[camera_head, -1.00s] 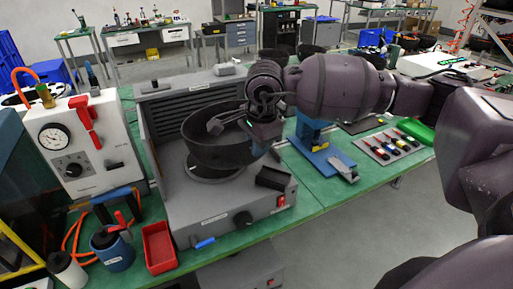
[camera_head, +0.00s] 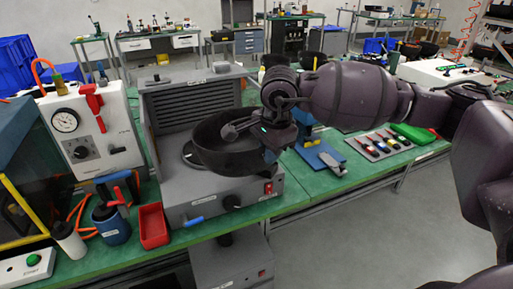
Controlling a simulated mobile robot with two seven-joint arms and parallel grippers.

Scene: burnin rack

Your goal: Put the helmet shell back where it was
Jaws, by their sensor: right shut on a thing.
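The helmet shell (camera_head: 225,158) is a dark grey, bowl-like shell, open side up. My right gripper (camera_head: 240,130) is shut on the right part of its rim, and one finger shows inside the shell. The shell is over the right front of a grey bench machine (camera_head: 170,188) with a louvred back panel. A dark round plate (camera_head: 188,152) on the machine is partly covered by the shell. I cannot tell whether the shell touches the machine. My left gripper is not in view.
A red bin (camera_head: 153,226), a blue pot (camera_head: 111,226) and a white gauge unit (camera_head: 90,135) stand left of the machine. A blue fixture (camera_head: 320,158) and a tool tray (camera_head: 379,145) lie to its right. Open floor lies in front of the bench.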

